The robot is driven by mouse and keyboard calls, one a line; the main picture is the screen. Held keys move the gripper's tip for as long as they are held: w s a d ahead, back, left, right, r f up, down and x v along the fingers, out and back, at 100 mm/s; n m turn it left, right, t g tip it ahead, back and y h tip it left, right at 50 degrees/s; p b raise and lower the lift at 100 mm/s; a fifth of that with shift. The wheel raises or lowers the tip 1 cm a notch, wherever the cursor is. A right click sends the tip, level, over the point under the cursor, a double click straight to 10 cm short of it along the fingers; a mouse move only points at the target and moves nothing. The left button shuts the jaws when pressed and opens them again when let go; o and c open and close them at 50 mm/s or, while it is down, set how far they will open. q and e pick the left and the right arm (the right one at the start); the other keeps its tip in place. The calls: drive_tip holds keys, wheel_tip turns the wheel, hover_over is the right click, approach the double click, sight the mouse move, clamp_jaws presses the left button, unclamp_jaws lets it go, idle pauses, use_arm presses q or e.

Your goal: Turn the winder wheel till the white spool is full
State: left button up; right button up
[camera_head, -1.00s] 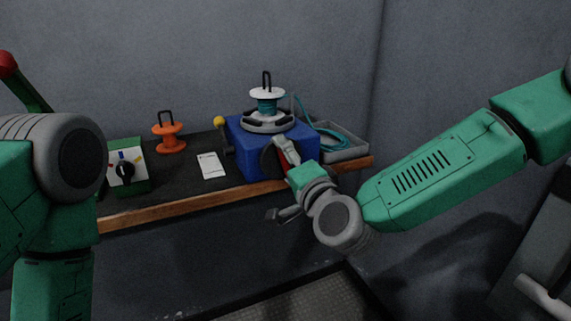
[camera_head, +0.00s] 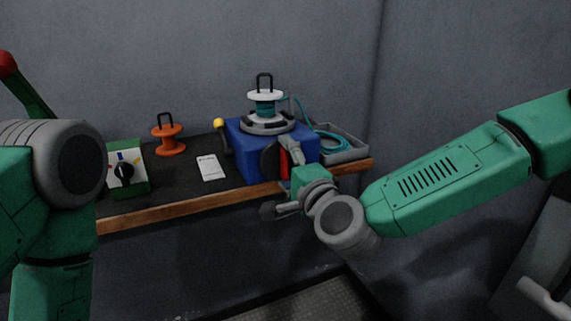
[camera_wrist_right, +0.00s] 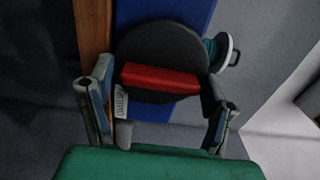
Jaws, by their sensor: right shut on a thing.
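The white spool (camera_head: 265,95), with teal cord wound round its middle, stands upright on the grey turntable of the blue winder box (camera_head: 245,151). The dark round winder wheel (camera_head: 268,160) is on the box's front, with a red handle (camera_head: 283,161) across it. In the right wrist view the red handle (camera_wrist_right: 160,77) lies across the black wheel (camera_wrist_right: 135,45), between my fingers. My right gripper (camera_head: 293,156) is shut on the red handle; it also shows in the right wrist view (camera_wrist_right: 160,100). My left arm is at the left edge; its gripper is out of view.
Teal cord runs from the spool to a coil in a grey tray (camera_head: 343,148) at the right. A yellow-knobbed lever (camera_head: 219,123) stands left of the winder. A white card (camera_head: 210,168), orange spool (camera_head: 168,139) and green dial box (camera_head: 126,172) stand further left on the bench.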

drive_tip(key=o, duration=0.9)
drive_tip(key=shift+w+d+f, duration=0.15)
drive_tip(key=shift+f, duration=0.05)
drive_tip(key=shift+c, duration=0.2)
drive_tip(key=v, duration=1.2)
